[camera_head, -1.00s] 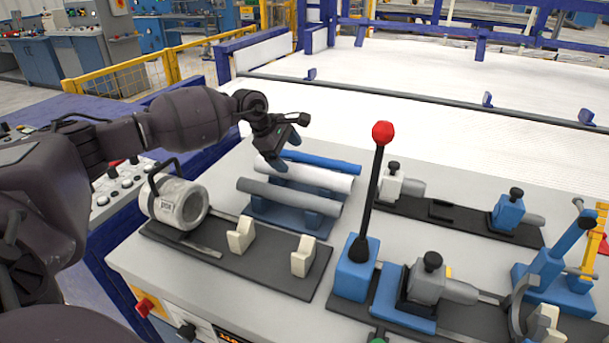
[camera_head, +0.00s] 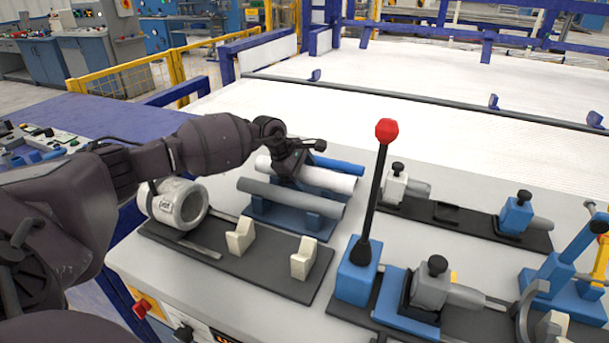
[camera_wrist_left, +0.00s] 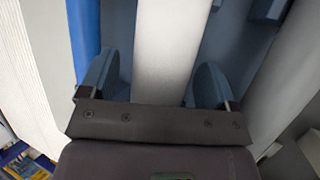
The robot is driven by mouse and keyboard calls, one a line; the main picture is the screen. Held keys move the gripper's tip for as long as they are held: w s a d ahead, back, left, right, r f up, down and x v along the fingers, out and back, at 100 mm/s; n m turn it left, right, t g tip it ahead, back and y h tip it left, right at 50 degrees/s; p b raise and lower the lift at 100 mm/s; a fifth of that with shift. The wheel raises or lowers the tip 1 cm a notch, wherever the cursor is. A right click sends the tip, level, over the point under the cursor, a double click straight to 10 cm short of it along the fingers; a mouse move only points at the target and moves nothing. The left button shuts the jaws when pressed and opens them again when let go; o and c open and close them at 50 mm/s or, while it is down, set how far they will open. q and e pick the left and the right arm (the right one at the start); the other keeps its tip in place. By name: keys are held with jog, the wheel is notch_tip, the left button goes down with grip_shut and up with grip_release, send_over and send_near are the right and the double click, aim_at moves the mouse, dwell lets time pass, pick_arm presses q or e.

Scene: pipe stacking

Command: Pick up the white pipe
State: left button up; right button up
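The white pipe (camera_head: 328,180) lies in the blue rack (camera_head: 285,220), between a blue pipe (camera_head: 340,165) at the back and a grey pipe (camera_head: 290,197) in front. My left gripper (camera_head: 289,172) is down over the white pipe, left of its middle, and hides part of it. In the left wrist view the white pipe (camera_wrist_left: 172,45) runs between the two spread fingers (camera_wrist_left: 158,62). A gap shows on each side, so the gripper is open and not closed on it. The blue pipe (camera_wrist_left: 83,25) is just outside the left finger. My right gripper is out of view.
A tall lever with a red knob (camera_head: 386,131) rises to the right. Bare table lies behind the rack.

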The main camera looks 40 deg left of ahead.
pick_arm(q)
jog(key=c, duration=1)
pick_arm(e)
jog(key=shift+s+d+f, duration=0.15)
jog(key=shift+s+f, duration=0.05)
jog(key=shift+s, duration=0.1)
